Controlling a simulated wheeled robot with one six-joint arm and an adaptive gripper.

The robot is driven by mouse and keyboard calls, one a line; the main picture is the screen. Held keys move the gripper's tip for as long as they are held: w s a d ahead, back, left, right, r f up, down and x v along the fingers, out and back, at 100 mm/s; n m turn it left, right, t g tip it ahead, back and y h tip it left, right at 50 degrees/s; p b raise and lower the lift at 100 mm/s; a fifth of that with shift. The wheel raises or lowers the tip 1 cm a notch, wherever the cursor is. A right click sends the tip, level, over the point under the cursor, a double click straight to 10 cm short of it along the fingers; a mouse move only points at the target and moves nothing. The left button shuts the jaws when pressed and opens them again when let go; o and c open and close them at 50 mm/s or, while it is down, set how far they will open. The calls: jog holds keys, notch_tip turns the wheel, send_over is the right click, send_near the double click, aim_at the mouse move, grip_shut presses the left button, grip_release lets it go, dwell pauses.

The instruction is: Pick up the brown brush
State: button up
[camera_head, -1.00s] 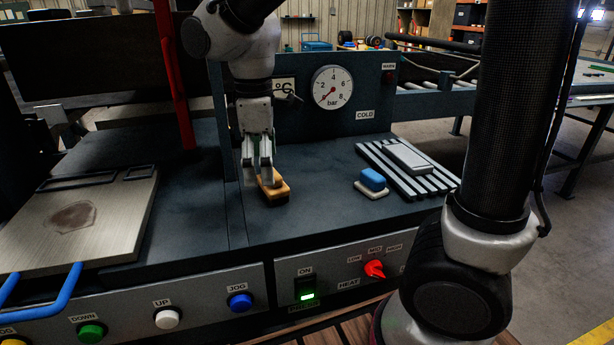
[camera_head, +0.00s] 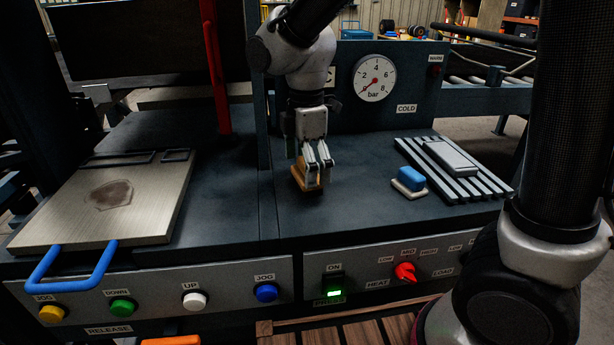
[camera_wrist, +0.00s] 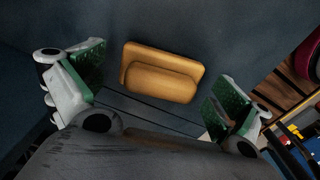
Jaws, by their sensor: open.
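The brown brush (camera_head: 300,172) lies on the dark bench top of the press, left of the blue-topped block. In the head view my gripper (camera_head: 316,184) is in front of it and hides part of it. In the wrist view the brush (camera_wrist: 162,72) is a tan block with a raised handle part, lying slightly tilted. My gripper (camera_wrist: 155,95) is open, with one green-padded finger on each side of the brush. Both fingers are apart from it and nothing is held.
A blue-topped white block (camera_head: 409,179) sits to the right, beside a slatted rack (camera_head: 475,186) with a grey block on it. A metal plate (camera_head: 60,215) with a blue handle lies at left. A red post (camera_head: 216,80) and the gauge panel (camera_head: 400,112) stand behind. Buttons line the front.

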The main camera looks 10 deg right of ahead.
jog(key=shift+f, duration=0.75)
jog(key=c, duration=1.1)
jog(key=shift+o, duration=0.2)
jog(key=shift+r, duration=0.15)
notch_tip(320, 180, up, 10)
jog(key=shift+f, duration=0.1)
jog(key=o, duration=0.5)
jog(key=c, duration=0.3)
jog(key=shift+a, duration=0.1)
